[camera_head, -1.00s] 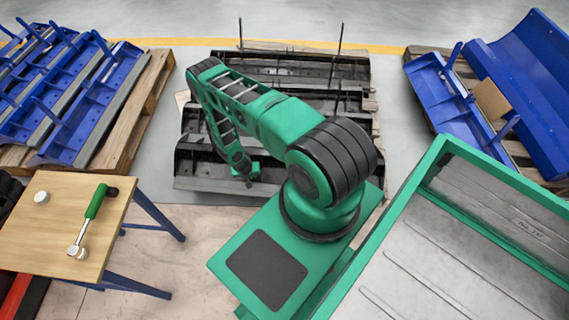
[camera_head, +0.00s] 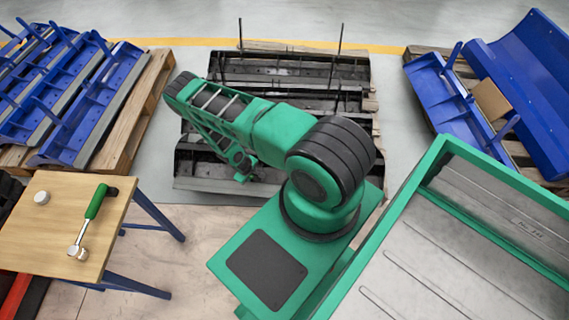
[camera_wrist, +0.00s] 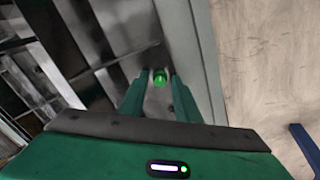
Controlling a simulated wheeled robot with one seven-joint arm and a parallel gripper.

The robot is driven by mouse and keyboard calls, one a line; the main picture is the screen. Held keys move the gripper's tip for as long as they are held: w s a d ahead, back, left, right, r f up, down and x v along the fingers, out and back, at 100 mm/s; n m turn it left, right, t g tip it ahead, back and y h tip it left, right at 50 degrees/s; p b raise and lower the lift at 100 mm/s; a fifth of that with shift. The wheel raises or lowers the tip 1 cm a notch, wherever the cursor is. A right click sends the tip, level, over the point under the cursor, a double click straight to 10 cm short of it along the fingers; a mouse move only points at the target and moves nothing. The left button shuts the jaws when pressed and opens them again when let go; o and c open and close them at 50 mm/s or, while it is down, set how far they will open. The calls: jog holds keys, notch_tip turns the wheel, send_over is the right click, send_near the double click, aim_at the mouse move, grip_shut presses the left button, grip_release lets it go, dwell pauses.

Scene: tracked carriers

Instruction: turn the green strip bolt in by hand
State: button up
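The green strip bolt (camera_wrist: 160,78) shows in the wrist view as a small bright green round head on the dark carrier, beside a long grey strip (camera_wrist: 196,60). My gripper (camera_wrist: 159,75) has one finger on each side of the bolt, with small gaps between the fingers and the head, so it is open around or just above it. I cannot tell the exact height. In the head view my gripper (camera_head: 241,178) is low over the front black carrier (camera_head: 215,184), and the bolt cannot be made out there.
Blue carriers lie on pallets at the left (camera_head: 75,120) and right (camera_head: 460,105). Thin upright rods rise from the black stack.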

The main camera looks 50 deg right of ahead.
grip_shut()
jog(key=m, duration=0.6)
jog(key=shift+m, duration=0.4)
jog(key=m, duration=0.3)
jog(key=shift+m, duration=0.4)
jog(key=m, duration=0.9)
